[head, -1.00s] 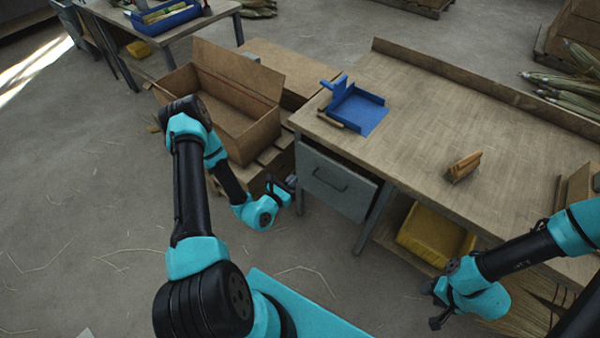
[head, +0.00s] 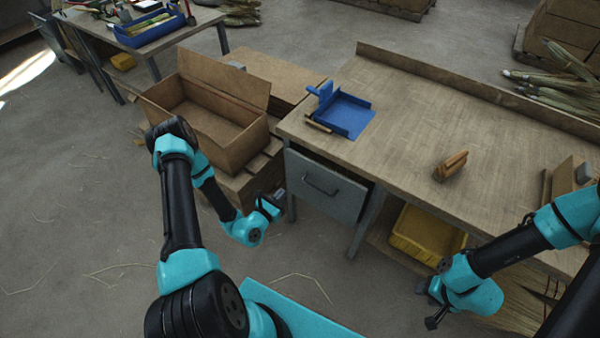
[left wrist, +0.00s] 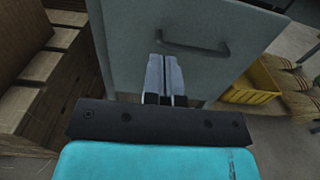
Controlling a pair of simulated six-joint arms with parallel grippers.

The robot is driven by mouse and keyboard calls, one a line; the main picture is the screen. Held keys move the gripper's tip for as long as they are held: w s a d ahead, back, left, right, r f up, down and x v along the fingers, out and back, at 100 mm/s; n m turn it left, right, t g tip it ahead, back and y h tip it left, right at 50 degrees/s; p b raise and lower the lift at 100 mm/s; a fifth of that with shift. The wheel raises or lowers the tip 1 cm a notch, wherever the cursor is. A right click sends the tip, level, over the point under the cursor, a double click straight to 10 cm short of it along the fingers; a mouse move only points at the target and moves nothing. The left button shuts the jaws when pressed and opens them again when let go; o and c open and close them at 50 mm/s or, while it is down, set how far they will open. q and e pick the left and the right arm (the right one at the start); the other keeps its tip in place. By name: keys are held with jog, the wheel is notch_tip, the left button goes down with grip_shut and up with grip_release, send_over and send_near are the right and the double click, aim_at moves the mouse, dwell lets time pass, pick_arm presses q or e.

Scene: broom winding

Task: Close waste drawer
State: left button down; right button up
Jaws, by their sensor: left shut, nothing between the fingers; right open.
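The grey waste drawer (head: 322,187) is under the left end of the wooden workbench. Its front stands out from the bench, with a dark gap behind its top right edge. Its dark bar handle (head: 320,186) also shows in the left wrist view (left wrist: 193,48). My left gripper (head: 279,195) is shut and empty, just left of the drawer front. In the left wrist view its fingers (left wrist: 165,75) point at the grey front, below and left of the handle; I cannot tell if they touch. My right gripper (head: 428,306) is open and empty, low in front of the bench.
An open cardboard box (head: 215,125) stands left of the drawer. A yellow bin (head: 428,233) sits on the lower shelf. The floor at left is clear.

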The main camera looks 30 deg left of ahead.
aim_at(306, 165)
pick_arm(q)
jog(key=shift+w, duration=0.1)
jog(key=w, duration=0.4)
jog(key=w+d, duration=0.1)
jog(key=w, duration=0.4)
jog(key=w+d, duration=0.1)
jog(key=w, duration=0.3)
jog(key=shift+w, duration=0.35)
